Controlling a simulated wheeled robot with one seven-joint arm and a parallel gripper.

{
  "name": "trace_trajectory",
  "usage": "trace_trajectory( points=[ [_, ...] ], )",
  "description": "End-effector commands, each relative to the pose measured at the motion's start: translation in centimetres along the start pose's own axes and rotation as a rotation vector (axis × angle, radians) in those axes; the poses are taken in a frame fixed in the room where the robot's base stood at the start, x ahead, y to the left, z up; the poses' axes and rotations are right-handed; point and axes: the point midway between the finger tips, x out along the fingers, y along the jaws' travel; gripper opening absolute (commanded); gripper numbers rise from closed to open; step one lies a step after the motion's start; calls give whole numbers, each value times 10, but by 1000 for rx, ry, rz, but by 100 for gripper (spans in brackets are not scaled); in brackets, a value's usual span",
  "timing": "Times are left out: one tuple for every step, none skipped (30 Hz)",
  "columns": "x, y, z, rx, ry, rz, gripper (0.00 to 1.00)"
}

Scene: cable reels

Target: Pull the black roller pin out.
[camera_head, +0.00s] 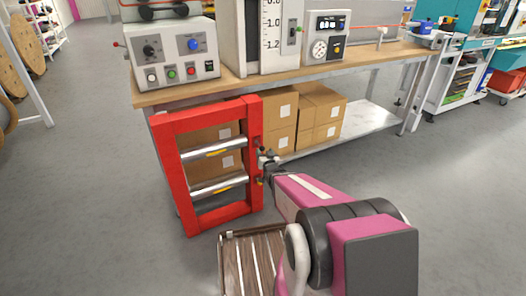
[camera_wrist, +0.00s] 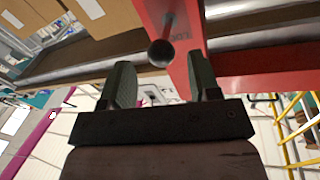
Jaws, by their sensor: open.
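A red frame (camera_head: 167,165) with two silver rollers (camera_head: 216,149) stands upright before the workbench. Small dark pins show on its right post, one near the upper roller and one near the lower (camera_head: 259,181). My gripper (camera_head: 267,160) is beside the right post, near the upper roller's end. In the wrist view, a black ball knob (camera_wrist: 160,53) on a short stem sits between the fingertips of my open gripper (camera_wrist: 161,75), against the red post (camera_wrist: 182,30). Gaps show on both sides of the knob, and the fingers appear not to touch it.
The wooden workbench (camera_head: 290,72) carries a control box (camera_head: 180,55) and gauges. Cardboard boxes (camera_head: 322,110) sit on its lower shelf behind the frame. A slatted wooden item (camera_head: 250,262) lies low in front, left of my arm. Open grey floor lies left and right.

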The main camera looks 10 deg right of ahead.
Motion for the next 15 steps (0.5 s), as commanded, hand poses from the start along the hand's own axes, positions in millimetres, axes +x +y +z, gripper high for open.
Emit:
trace_trajectory(
  points=[
    [-14, -1, -2, 0, 0, 0, 56],
    [-20, -1, -2, 0, 0, 1, 56],
    [-28, 0, -2, 0, -1, 1, 56],
    [-34, 0, -2, 0, -2, 1, 56],
    [-39, 0, -2, 0, -1, 1, 56],
    [-46, 0, -2, 0, 0, 1, 56],
    [-51, -1, -2, 0, 0, 0, 56],
    [-55, -1, -2, 0, 0, 0, 56],
    [-61, 0, -1, 0, -1, 1, 56],
    [-64, 0, -1, 0, -1, 1, 56],
    [-67, 0, -1, 0, -1, 0, 56],
    [-71, 0, -1, 0, 0, 0, 56],
    [-73, 0, -1, 0, 0, 0, 56],
    [-74, 0, -1, 0, 1, 0, 56],
    [-76, 0, -1, 0, 1, 0, 56]
  ],
)
